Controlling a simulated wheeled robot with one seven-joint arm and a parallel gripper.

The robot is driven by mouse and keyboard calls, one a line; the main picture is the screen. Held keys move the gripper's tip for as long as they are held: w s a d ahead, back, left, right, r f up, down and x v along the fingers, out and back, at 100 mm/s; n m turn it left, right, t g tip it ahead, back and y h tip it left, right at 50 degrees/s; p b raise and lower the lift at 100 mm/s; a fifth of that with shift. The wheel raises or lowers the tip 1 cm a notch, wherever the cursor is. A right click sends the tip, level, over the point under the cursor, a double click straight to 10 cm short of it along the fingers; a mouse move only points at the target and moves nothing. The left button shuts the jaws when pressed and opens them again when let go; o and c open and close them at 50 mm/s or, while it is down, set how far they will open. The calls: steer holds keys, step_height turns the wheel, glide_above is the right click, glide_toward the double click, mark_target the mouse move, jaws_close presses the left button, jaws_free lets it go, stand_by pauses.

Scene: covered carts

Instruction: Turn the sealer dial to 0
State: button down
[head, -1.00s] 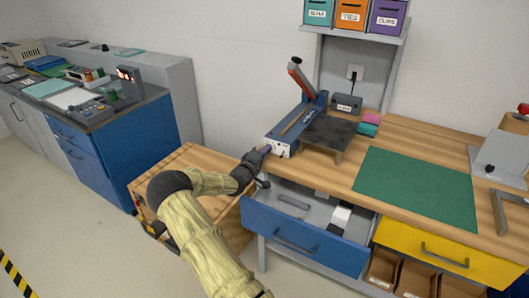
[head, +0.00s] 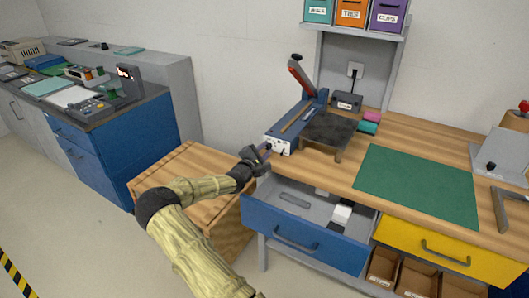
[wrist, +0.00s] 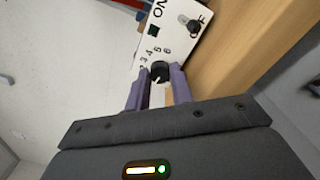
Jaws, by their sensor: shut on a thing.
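I cannot tell which number the dial points to.
An open blue drawer (head: 305,240) juts out below the bench, right of my gripper. A wooden-topped cart (head: 180,165) stands below and left of my arm. A green mat (head: 415,187) lies on the bench. A blue cabinet (head: 120,160) stands far left.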

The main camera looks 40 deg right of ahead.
steer(key=shift+n, duration=0.9)
steer(key=c, duration=1.2)
jaws_free()
steer(key=shift+w, duration=0.1)
steer(key=shift+a, duration=0.1)
steer(key=b+v, duration=0.1)
steer(key=v, duration=1.6)
steer(key=shift+b, duration=0.3)
steer(key=shift+a+f, duration=0.1)
steer(key=shift+a, duration=0.05)
